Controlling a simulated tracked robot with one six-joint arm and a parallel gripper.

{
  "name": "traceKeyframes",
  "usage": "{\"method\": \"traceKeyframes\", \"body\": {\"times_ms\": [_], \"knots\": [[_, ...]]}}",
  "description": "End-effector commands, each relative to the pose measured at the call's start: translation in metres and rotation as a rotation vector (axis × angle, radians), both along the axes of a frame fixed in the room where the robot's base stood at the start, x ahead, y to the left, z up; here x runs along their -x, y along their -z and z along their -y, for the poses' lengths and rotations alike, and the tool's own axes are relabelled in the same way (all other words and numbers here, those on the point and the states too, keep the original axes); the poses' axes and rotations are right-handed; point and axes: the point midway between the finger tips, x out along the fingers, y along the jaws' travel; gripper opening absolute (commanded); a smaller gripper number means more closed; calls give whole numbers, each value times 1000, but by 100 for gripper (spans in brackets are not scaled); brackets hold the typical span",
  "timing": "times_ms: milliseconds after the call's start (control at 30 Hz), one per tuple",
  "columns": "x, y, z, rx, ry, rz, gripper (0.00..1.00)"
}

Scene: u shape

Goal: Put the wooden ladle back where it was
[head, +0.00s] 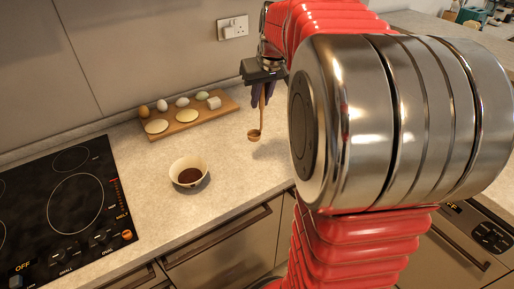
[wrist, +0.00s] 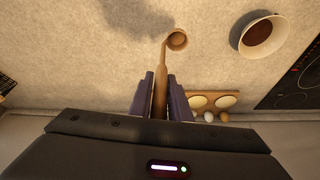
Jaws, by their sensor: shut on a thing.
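The wooden ladle (head: 256,131) hangs bowl-down from my gripper (head: 263,92) above the counter in the head view. In the wrist view the ladle (wrist: 160,91) runs between the two purple fingers of my gripper (wrist: 160,95), which are shut on its handle. The ladle's small round bowl (wrist: 177,40) points away from the gripper, and the bowl looks clear of the counter. The upper end of the handle is hidden by the gripper.
A white bowl with dark contents (head: 188,171) stands on the counter (head: 235,190), left of the ladle. A wooden board (head: 205,112) with eggs and other items lies near the wall. The black hob (head: 60,205) is at left. Counter below the ladle is clear.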

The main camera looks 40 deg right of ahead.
Motion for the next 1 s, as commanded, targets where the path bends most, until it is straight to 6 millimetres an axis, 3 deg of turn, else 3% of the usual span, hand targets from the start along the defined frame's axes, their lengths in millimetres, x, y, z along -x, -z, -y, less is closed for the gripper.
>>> {"method": "traceKeyframes", "body": {"times_ms": [333,767,1000], "knots": [[1,51,1,-1,1,-2,0],[0,59,1,0,2,0,0],[1,86,1,-2,4,-2,0]]}}
